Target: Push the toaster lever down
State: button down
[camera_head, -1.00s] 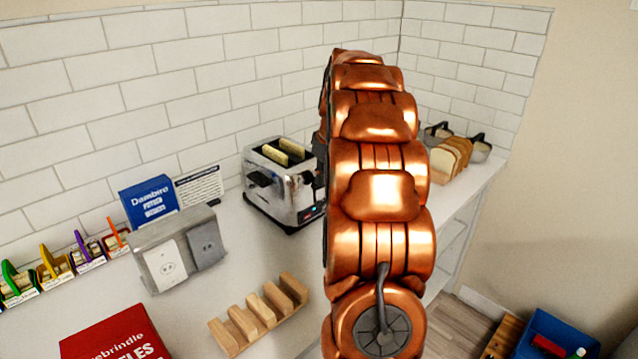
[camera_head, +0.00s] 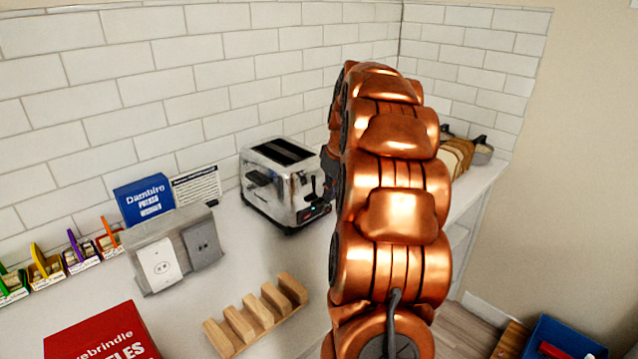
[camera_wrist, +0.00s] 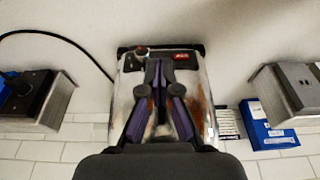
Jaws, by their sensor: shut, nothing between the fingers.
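The chrome toaster (camera_head: 290,188) stands on the counter against the tiled wall, and both its top slots look dark with no bread showing above them. In the wrist view the toaster (camera_wrist: 205,95) is directly ahead, with a red display and a knob on its panel. My gripper (camera_wrist: 158,66) is shut and empty, its fingertips over the toaster's panel end. I cannot tell whether they touch it. In the head view my arm hides most of the gripper, at the toaster's right end.
A grey outlet box (camera_head: 172,252) and a blue box (camera_head: 147,200) stand left of the toaster. A wooden rack (camera_head: 258,318) and a red box (camera_head: 103,338) are nearer. Bread slices (camera_head: 457,155) stand at the right behind my arm. Counter between toaster and rack is clear.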

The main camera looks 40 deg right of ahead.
jog(key=shift+s+r, duration=0.1)
jog(key=v, duration=1.2)
jog(key=shift+a, duration=0.1)
dwell(0.6)
jog(key=s+a+f+g, duration=0.1)
jog(key=s+a+f, duration=0.1)
jog(key=a, duration=0.7)
jog(key=s+a+f+y, duration=0.1)
jog(key=a+f, duration=0.1)
jog(key=a, duration=0.6)
jog(key=s+a+f+g, duration=0.1)
jog(key=s+a+f, duration=0.15)
jog(key=a, duration=0.65)
jog(key=s+a+f+g, duration=0.1)
jog(key=s+a+f, duration=0.2)
jog(key=s, duration=0.3)
jog(key=s+a+f, duration=0.4)
jog(key=s, duration=0.2)
jog(key=s+a+f+g+h, duration=0.1)
jog(key=s+a+f, duration=0.3)
jog(key=s, duration=0.3)
jog(key=shift+f+g, duration=0.3)
